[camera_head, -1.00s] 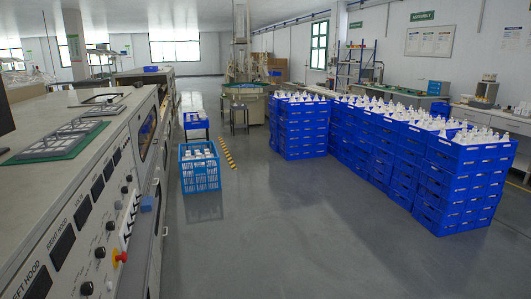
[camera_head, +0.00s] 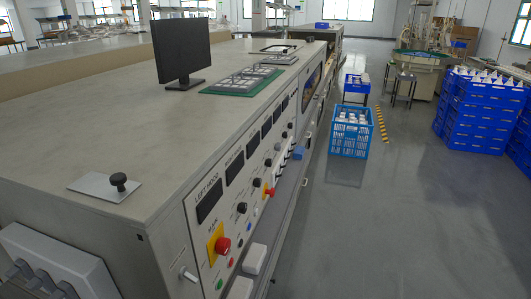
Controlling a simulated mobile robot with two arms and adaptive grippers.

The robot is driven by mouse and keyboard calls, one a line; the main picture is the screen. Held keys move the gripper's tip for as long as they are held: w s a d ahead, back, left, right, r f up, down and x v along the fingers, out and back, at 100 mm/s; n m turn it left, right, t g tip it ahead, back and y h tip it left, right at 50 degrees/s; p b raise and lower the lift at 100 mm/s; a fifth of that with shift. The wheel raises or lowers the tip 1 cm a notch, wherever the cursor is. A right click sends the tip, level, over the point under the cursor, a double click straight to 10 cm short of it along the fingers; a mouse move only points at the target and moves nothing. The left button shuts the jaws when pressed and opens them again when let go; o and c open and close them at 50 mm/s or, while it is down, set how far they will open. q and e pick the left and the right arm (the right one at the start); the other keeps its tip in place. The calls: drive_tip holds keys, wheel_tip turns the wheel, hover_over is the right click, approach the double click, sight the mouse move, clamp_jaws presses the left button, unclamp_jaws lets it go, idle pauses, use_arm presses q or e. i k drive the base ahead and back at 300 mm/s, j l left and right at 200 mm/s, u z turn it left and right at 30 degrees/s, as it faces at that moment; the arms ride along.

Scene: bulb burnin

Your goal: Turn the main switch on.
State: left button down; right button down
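The sloped control panel (camera_head: 232,205) of a long grey machine runs along its right side. Neither of my grippers is in view.
A monitor (camera_head: 181,50) and a green-based tray (camera_head: 242,82) stand on the machine top, with a black knob on a plate (camera_head: 118,182) nearer. A grey box (camera_head: 60,255) is at lower left.

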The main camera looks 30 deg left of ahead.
sight(223, 244)
drive_tip(key=u, duration=1.65)
drive_tip(key=i+l+u, duration=0.2)
drive_tip(key=l+u, duration=0.2)
drive_tip(key=l, duration=0.4)
drive_tip(key=l+u, duration=0.4)
drive_tip(key=l, duration=0.35)
drive_tip(key=i, duration=0.05)
